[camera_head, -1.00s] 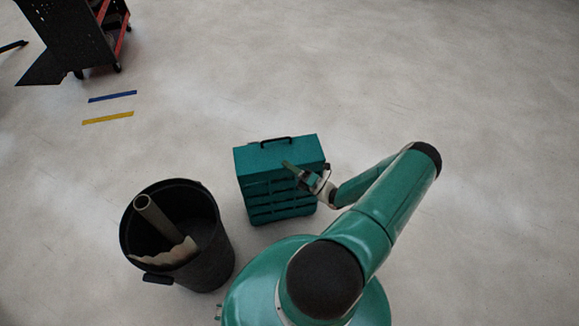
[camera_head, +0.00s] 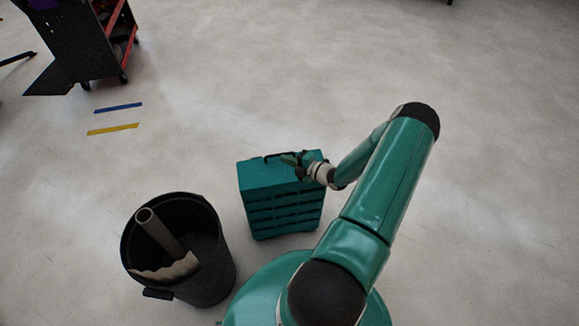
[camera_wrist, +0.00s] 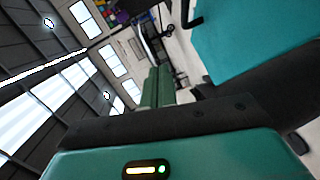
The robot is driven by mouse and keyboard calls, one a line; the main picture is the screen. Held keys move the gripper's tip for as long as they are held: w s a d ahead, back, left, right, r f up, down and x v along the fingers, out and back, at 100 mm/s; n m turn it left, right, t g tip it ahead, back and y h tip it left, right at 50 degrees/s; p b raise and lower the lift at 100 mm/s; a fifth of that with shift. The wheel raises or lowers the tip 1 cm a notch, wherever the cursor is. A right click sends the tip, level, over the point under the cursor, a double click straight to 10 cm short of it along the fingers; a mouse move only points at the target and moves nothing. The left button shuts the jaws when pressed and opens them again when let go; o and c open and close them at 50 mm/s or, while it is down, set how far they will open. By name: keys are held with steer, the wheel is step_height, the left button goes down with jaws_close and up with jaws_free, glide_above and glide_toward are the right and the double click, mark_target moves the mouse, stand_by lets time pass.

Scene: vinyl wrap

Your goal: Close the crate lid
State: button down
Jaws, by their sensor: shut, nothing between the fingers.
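The teal crate (camera_head: 281,215) stands upright on the floor in the middle of the head view, with ribbed sides. Its flat teal lid (camera_head: 262,178) has a dark handle near the far edge and looks down on the crate; I cannot tell whether a small gap remains. My gripper (camera_head: 288,159) appears over the lid's far right part, close to the handle; contact cannot be told. A teal panel (camera_wrist: 255,38) with a dark handle fills the upper right there, apart from the fingers.
A black bin (camera_head: 215,265) holding a tube (camera_head: 160,232) and torn sheet material stands just left of the crate. A dark cart (camera_head: 88,45) with red shelves is at the upper left. Blue and yellow tape strips (camera_head: 113,129) lie on the floor. Floor behind and right is clear.

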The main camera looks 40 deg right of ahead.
steer(key=w+d+f+g, duration=0.1)
steer(key=w+m+g, duration=0.1)
steer(key=w, duration=0.1)
steer(key=w+d+f+m, duration=0.1)
steer(key=shift+w+d+f+g, duration=0.15)
steer(key=shift+d+f+g, duration=0.2)
steer(key=shift+g, duration=0.05)
steer(key=shift+w+d+f, duration=0.3)
steer(key=shift+w+f, duration=0.15)
steer(key=shift+f, duration=0.1)
steer(key=shift+w+d+f, duration=0.25)
steer(key=shift+w+f, duration=0.15)
steer(key=shift+f, duration=0.1)
steer(key=shift+w+d, duration=0.15)
steer(key=shift+r, duration=0.3)
steer(key=s+d+r, duration=0.2)
steer(key=s+r, duration=0.6)
steer(key=s, duration=0.1)
steer(key=shift+d+r, duration=0.15)
steer(key=shift+r, duration=0.15)
